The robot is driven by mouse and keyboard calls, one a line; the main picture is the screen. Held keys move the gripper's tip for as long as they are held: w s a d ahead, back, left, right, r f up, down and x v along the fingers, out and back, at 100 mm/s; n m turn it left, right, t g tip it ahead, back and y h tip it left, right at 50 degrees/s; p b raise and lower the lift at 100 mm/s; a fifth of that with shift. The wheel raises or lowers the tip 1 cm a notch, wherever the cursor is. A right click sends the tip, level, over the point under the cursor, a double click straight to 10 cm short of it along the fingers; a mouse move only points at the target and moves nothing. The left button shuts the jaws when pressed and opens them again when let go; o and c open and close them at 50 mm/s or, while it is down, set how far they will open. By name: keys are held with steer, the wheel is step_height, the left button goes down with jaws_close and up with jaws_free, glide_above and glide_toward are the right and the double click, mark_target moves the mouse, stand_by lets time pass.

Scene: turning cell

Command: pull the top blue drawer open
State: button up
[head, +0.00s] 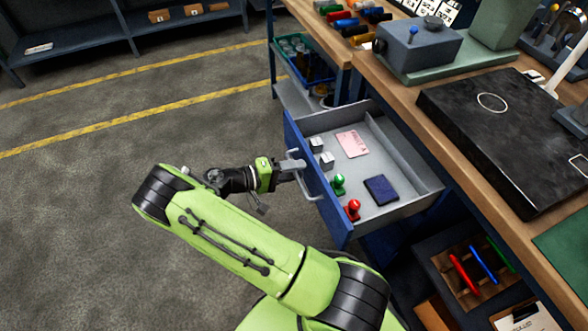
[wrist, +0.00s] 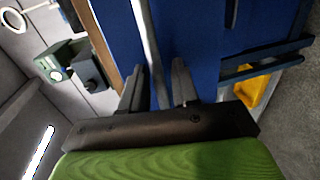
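The top blue drawer (head: 318,186) is pulled well out from under the workbench, and its grey inside shows in the head view. Its pale bar handle (head: 312,188) runs along the blue front. My gripper (head: 292,164) is at the handle. In the wrist view the handle bar (wrist: 150,50) passes between my two dark fingers (wrist: 158,88), with a narrow gap showing on each side. The fingers look open around the bar; the contact is partly hidden. The drawer holds a pink card (head: 352,143), a green stamp (head: 338,184), a red stamp (head: 352,208), a dark blue pad (head: 381,189) and small grey blocks (head: 326,160).
The wooden bench (head: 405,95) carries a black plate (head: 500,130) and a grey-blue box (head: 418,50). Below the drawer, an open compartment holds a wooden rack (head: 470,275) with coloured tools. The grey floor (head: 110,200) to the left is clear.

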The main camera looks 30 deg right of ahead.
steer(key=p+v, duration=0.2)
steer(key=v, duration=1.3)
steer(key=shift+a, duration=0.4)
steer(key=shift+r, duration=0.1)
